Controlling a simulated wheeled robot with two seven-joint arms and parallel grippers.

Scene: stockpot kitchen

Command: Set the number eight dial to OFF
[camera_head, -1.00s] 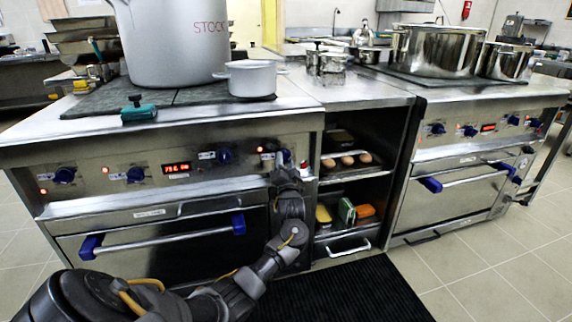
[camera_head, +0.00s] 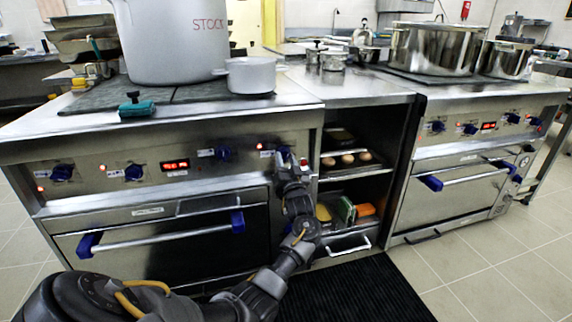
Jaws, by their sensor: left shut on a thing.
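The left stove's front panel (camera_head: 120,190) carries several blue dials in a row. The left dial (camera_head: 61,173), second dial (camera_head: 133,173) and third dial (camera_head: 222,154) are in plain view. My left gripper (camera_head: 286,157) is at the right end of this panel, shut on the rightmost dial. The gripper covers most of that dial, so its pointer cannot be read. A red light (camera_head: 260,146) glows just left of it. The dial numbers are too small to read. My right gripper is not in view.
The left stove's oven handle (camera_head: 165,235) juts out below the panel. A large stockpot (camera_head: 170,45) and a smaller pot (camera_head: 250,76) stand on top. Open shelves (camera_head: 350,185) with food are just right of my gripper. A black mat (camera_head: 350,290) lies on the floor.

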